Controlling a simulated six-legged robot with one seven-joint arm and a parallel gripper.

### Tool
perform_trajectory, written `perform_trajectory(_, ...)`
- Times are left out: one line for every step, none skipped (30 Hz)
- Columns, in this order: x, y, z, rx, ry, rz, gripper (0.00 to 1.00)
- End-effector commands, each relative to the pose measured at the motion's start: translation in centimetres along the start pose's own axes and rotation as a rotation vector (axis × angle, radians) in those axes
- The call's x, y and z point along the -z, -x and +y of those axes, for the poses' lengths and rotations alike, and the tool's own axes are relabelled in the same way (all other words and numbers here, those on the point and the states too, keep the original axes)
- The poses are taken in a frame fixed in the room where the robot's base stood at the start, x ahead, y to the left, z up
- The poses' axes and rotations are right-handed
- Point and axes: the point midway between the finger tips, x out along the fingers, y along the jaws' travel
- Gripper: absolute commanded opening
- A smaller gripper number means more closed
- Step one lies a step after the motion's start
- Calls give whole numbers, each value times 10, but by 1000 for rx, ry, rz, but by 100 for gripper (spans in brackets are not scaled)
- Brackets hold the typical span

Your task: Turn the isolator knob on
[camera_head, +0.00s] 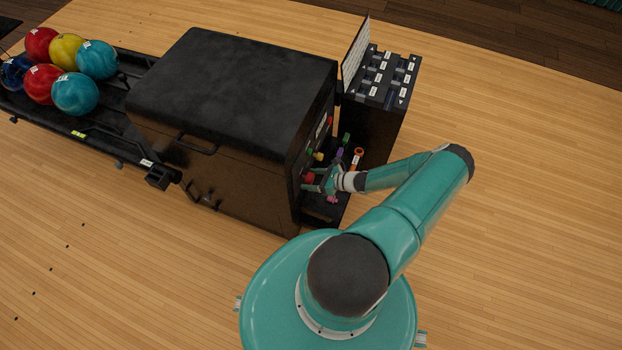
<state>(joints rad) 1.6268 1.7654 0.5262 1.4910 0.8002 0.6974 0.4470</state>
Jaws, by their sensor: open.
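The black machine cabinet (230,90) has small coloured controls on its right-hand face. A red knob (309,178) sits low on that face; I cannot tell from its markings whether it is the isolator knob. My gripper (314,181) is open, with its teal fingers reaching left to the red knob, one towards its upper side and one towards its lower side. I cannot tell whether the fingers touch it. The knob's turn position is too small to read, and my fingers hide part of it.
Green (310,151) and yellow (318,157) controls sit just above the red one. A low black shelf holds an orange ring-shaped item (358,152) and a pink piece (332,199). A black stand (385,80) with labelled slots is behind. Bowling balls (75,93) lie on the rack at left.

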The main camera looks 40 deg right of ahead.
Motion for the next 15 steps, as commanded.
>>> perform_trajectory(0, -3, 0, 0, 1, 1, 65)
perform_trajectory(0, -4, 0, 1, 1, 1, 65)
perform_trajectory(0, -6, -1, 1, 1, 1, 65)
perform_trajectory(0, -6, -1, 1, 1, 2, 65)
perform_trajectory(0, -6, -1, 1, 1, 2, 65)
perform_trajectory(0, -6, -1, 1, 1, 2, 65)
perform_trajectory(0, -6, -1, 1, 1, 2, 65)
perform_trajectory(0, -6, -1, 1, 1, 2, 65)
perform_trajectory(0, -6, 0, 1, 1, 2, 65)
perform_trajectory(0, -6, 0, 1, 1, 2, 65)
perform_trajectory(0, -6, 0, 1, 1, 2, 61)
perform_trajectory(0, -6, 0, 1, 1, 1, 53)
perform_trajectory(0, -6, 0, 1, 1, 1, 47)
perform_trajectory(0, -6, 0, 1, 1, 1, 41)
perform_trajectory(0, -6, 0, 1, 1, 1, 34)
